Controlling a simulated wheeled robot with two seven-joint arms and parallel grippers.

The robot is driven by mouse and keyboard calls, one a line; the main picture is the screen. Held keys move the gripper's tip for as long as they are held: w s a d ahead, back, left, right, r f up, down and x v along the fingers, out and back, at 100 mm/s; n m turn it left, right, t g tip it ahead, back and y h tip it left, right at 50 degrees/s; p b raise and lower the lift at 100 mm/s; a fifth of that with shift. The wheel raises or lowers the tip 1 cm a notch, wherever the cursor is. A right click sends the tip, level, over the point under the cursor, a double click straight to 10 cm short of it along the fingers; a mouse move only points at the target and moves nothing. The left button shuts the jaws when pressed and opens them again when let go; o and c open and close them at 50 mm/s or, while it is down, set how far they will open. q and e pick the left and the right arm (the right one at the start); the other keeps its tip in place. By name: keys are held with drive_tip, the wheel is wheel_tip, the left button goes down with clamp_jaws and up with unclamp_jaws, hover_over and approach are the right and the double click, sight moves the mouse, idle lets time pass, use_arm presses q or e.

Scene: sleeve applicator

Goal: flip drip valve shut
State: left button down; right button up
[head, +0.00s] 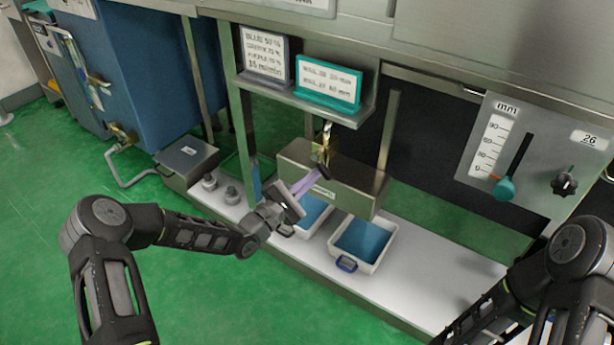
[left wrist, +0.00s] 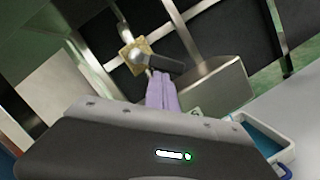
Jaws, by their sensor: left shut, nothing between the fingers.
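The drip valve (head: 327,148) is a small brass fitting below the sign shelf, at the steel box. In the left wrist view the valve's brass body (left wrist: 135,54) shows at upper centre, with its dark lever (left wrist: 166,63) pointing to the right. My left gripper (head: 311,181) has pale purple fingers, which are shut and empty. In the left wrist view the fingertips (left wrist: 160,76) are just below the lever; I cannot tell whether they touch it. My right arm shows at the lower right of the head view, but its gripper is out of frame.
The steel box (head: 340,188) hangs above two white trays with blue contents, one being the right tray (head: 374,262). A white sign (head: 265,52) and a teal sign (head: 328,83) stand on the shelf. A slider panel (head: 535,150) is at right.

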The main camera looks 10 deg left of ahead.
sight(325, 173)
use_arm(q)
drive_tip(key=n, duration=0.2)
drive_tip(key=d+n+t+y, duration=0.1)
drive_tip(key=n, duration=0.2)
drive_tip(key=s+d+r+n+b, duration=0.1)
drive_tip(key=n, duration=0.1)
drive_tip(key=shift+d+n+t+y, duration=0.25)
drive_tip(key=shift+n+t+y, duration=0.15)
drive_tip(key=shift+s+d+r+n+y, duration=0.1)
drive_tip(key=shift+d+r+n+y, duration=0.15)
drive_tip(key=shift+n, duration=0.75)
drive_tip(key=shift+d+r+b, duration=0.15)
drive_tip(key=shift+r+b, duration=0.15)
drive_tip(key=shift+b, duration=0.05)
drive_tip(key=shift+r, duration=0.1)
